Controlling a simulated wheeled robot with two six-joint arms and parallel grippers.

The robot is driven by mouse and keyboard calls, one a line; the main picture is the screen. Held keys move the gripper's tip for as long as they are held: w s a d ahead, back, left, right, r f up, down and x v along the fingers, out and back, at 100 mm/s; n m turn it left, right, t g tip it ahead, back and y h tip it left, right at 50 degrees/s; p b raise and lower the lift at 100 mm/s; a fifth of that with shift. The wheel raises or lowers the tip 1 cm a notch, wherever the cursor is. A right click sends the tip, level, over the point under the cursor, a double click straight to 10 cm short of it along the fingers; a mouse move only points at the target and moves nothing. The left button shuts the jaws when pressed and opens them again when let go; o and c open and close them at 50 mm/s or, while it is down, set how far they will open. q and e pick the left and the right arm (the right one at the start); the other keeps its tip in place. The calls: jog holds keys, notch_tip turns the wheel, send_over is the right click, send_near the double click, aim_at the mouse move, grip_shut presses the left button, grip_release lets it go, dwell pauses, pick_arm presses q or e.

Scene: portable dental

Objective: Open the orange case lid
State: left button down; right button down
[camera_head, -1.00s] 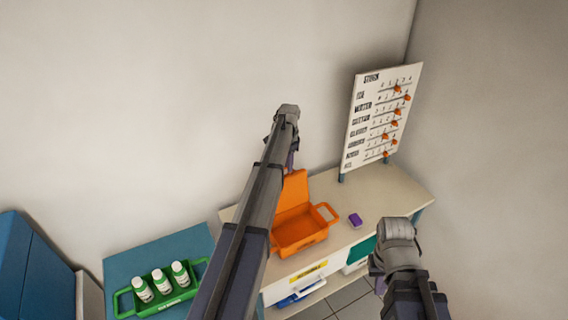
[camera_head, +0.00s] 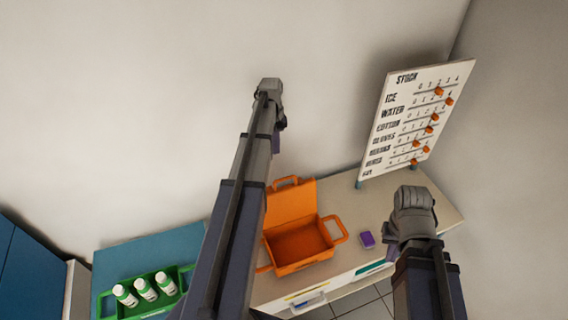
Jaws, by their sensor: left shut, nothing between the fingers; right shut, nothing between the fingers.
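The orange case (camera_head: 303,243) stands on the pale counter with its lid (camera_head: 290,203) raised at the back, leaning up toward the wall. The inside of the case shows and looks empty. My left gripper (camera_head: 277,145) is shut and empty, raised in front of the wall above and left of the lid, apart from it in the picture. My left arm covers the left edge of the case. My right gripper (camera_head: 391,254) is at the right, mostly hidden behind its own wrist, shut and empty, to the right of the case.
A purple block (camera_head: 367,240) lies on the counter (camera_head: 440,205) right of the case. A stock board (camera_head: 415,120) with orange sliders stands at the back right. A green tray (camera_head: 186,273) with white bottles (camera_head: 145,289) sits on a blue surface (camera_head: 150,250) at left.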

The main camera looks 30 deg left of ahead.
pick_arm(q)
notch_tip(320, 180, down, 10)
jog(key=b, duration=1)
jog(key=s+d, duration=0.1)
jog(key=s+d+r+p, duration=0.1)
jog(key=s+d+p, duration=0.1)
jog(key=shift+d+r, duration=0.4)
jog(key=s+d+r+t+y+p, duration=0.1)
jog(key=s+d+t+y, duration=0.1)
jog(key=s+d, duration=0.3)
jog(key=shift+d+r+t+y, duration=0.3)
jog(key=shift+d+r+y, duration=0.05)
jog(key=shift+d+y, duration=0.25)
jog(key=shift+a, duration=0.1)
